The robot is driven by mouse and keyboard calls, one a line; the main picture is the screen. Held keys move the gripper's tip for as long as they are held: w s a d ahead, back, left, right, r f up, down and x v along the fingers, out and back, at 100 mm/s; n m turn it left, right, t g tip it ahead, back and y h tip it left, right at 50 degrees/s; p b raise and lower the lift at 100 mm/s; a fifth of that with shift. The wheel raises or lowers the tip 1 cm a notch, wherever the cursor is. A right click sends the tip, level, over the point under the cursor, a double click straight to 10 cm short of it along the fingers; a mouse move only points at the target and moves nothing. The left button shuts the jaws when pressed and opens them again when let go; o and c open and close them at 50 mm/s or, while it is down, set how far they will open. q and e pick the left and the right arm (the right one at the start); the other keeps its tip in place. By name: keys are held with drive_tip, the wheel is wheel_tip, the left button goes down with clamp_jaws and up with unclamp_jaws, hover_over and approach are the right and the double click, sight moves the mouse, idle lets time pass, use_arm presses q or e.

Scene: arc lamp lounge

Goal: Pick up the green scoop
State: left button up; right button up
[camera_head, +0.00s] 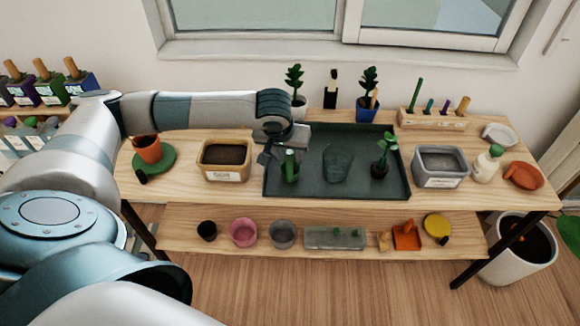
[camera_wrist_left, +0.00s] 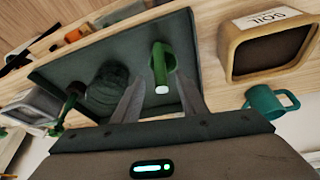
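The green scoop (camera_head: 290,168) stands in the left part of the dark tray (camera_head: 340,187), its handle pointing up. In the left wrist view the scoop (camera_wrist_left: 161,62) shows with its pale handle end facing the camera. My left gripper (camera_head: 273,154) is at the scoop, above the tray's left side. In the wrist view its two fingers (camera_wrist_left: 161,80) are spread, with the handle showing between them. I see no grip on the scoop; the exact gap in depth is hard to tell. My right gripper is out of view.
In the tray are a dark clear-looking container (camera_head: 338,163) and a small plant (camera_head: 383,158). A soil box (camera_head: 226,160) stands left of the tray, a grey bin (camera_head: 440,166) right. A teal mug (camera_wrist_left: 270,102) is close to the gripper. Potted plants (camera_head: 295,88) stand behind.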

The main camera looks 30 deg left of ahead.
sight(289, 159)
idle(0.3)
use_arm(q)
drive_tip(key=shift+p+x, duration=0.9)
drive_tip(key=shift+p, duration=0.1)
drive_tip(key=shift+p+x, duration=0.5)
drive_tip(key=shift+x, duration=0.55)
drive_tip(key=shift+a+f, duration=0.1)
drive_tip(key=shift+f, duration=0.6)
drive_tip(key=shift+c, duration=0.6)
clamp_jaws()
